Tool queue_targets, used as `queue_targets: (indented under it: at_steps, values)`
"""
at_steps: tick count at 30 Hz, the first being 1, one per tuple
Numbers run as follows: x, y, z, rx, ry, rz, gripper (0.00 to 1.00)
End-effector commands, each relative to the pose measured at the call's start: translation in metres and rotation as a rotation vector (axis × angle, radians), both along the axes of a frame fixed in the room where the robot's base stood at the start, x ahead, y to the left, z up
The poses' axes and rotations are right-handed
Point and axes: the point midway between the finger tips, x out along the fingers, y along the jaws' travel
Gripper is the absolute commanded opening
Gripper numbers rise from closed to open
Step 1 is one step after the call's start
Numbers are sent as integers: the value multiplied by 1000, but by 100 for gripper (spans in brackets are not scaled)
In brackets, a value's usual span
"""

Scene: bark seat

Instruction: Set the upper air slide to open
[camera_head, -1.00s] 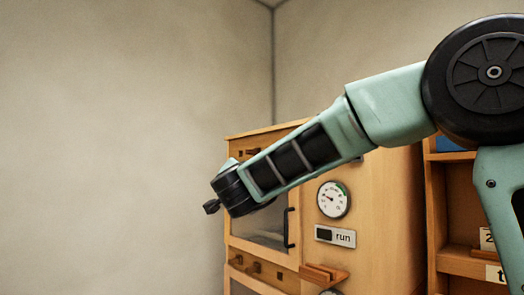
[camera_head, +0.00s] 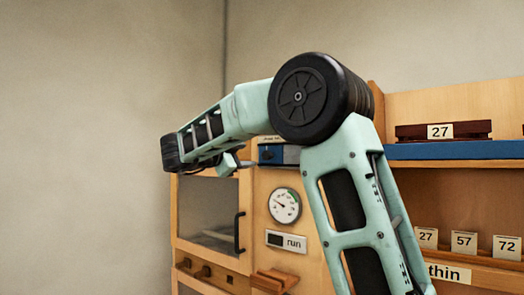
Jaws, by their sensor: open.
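The wooden cabinet (camera_head: 262,203) stands at lower centre with a glazed upper door (camera_head: 207,210) and a black handle (camera_head: 239,233). Its top front strip, where the upper air slide sat in the earlier frame, is now mostly hidden behind my wrist, so the slide's setting cannot be read. A similar wooden strip with dark knobs (camera_head: 206,272) runs below the upper door. My gripper (camera_head: 240,162) shows partly under my forearm, in front of the cabinet's upper edge. It is open, and I see nothing held in it.
A round dial (camera_head: 284,206) and a "run" plate (camera_head: 287,241) are on the cabinet's side, above a small wooden ledge (camera_head: 274,281). A blue box (camera_head: 279,154) sits at the cabinet top. Shelves with number cards (camera_head: 464,242) stand right. Space left of the cabinet is clear.

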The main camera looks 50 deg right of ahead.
Motion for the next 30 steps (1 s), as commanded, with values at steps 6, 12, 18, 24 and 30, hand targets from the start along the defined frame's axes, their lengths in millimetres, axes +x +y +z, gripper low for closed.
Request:
queue_targets:
  at_steps: [6,12,18,24,30]
  values:
    - [3,-47,4,0,4,-4,50]
    - [6,-78,2,-1,3,-1,50]
    - [7,-94,1,-1,2,1,50]
    - [8,-96,0,-1,1,2,50]
    - [7,-96,0,-1,1,2,24]
